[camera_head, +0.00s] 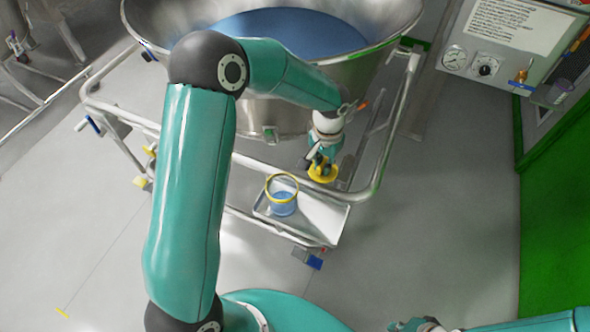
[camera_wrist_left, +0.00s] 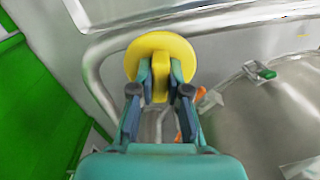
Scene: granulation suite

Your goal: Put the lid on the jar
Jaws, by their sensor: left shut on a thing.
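The jar (camera_head: 283,205) is clear with a yellow rim and something blue inside, and it stands open and upright on a small metal tray (camera_head: 318,213). The lid (camera_head: 323,173) is a yellow disc with a raised grip. My left gripper (camera_head: 318,162) is shut on the lid and holds it above and to the right of the jar, apart from it. In the left wrist view the fingers of the gripper (camera_wrist_left: 160,88) pinch the grip of the lid (camera_wrist_left: 148,46). My right gripper (camera_head: 415,325) shows only partly at the bottom edge, and its fingers are unclear.
A large steel bowl (camera_head: 345,85) with blue contents stands behind the tray. A tubular metal frame (camera_head: 250,163) runs around it, close to the lid and jar. A panel with gauges (camera_head: 500,45) is at the upper right. The grey floor (camera_head: 440,210) to the right is clear.

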